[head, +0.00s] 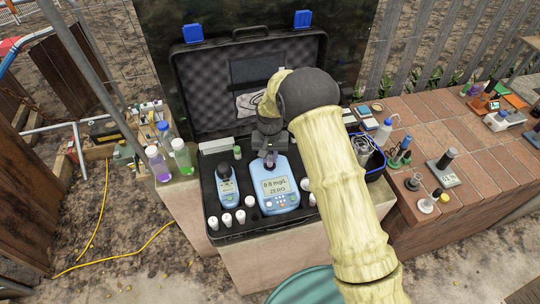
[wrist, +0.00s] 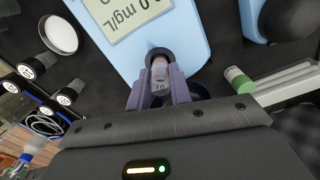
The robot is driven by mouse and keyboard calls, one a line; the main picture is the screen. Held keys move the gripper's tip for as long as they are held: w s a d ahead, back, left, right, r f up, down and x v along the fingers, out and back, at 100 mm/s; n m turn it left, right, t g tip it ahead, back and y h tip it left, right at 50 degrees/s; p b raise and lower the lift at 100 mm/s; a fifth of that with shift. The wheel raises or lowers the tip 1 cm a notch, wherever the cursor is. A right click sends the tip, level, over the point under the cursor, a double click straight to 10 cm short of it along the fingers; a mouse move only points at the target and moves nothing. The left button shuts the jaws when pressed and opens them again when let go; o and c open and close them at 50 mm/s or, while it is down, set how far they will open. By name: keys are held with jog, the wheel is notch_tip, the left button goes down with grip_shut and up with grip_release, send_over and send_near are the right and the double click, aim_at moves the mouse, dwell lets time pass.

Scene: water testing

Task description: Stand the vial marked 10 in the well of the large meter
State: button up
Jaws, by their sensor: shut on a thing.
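The large meter (head: 275,190) is the bigger light-blue device in the open case, its screen reading 0.8 mg/L. Its upper end and screen show in the wrist view (wrist: 185,25). My gripper (wrist: 160,90) is shut on a small vial (wrist: 159,75) with a pale label that seems to read 10. The vial is at the dark round well (wrist: 158,52) at the meter's end. I cannot tell how far it is inside the well. In the head view my gripper (head: 269,156) is over the meter's far end, and my arm hides part of the case.
The smaller blue meter (head: 228,187) stands left in the foam. Several white-capped vials, such as one at the case front (head: 213,223), stand around the meters. A green-capped vial (wrist: 238,78) is near my gripper. The raised case lid (head: 205,95) is behind.

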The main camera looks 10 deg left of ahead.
jog(key=shift+f+b, duration=0.75)
jog(key=shift+f, duration=0.55)
jog(key=o, duration=0.9)
jog(key=shift+r, duration=0.1)
jog(key=shift+o, duration=0.2)
jog(key=shift+r+p, duration=2.2)
jog(key=shift+r, duration=1.25)
jog(key=shift+r, duration=0.1)
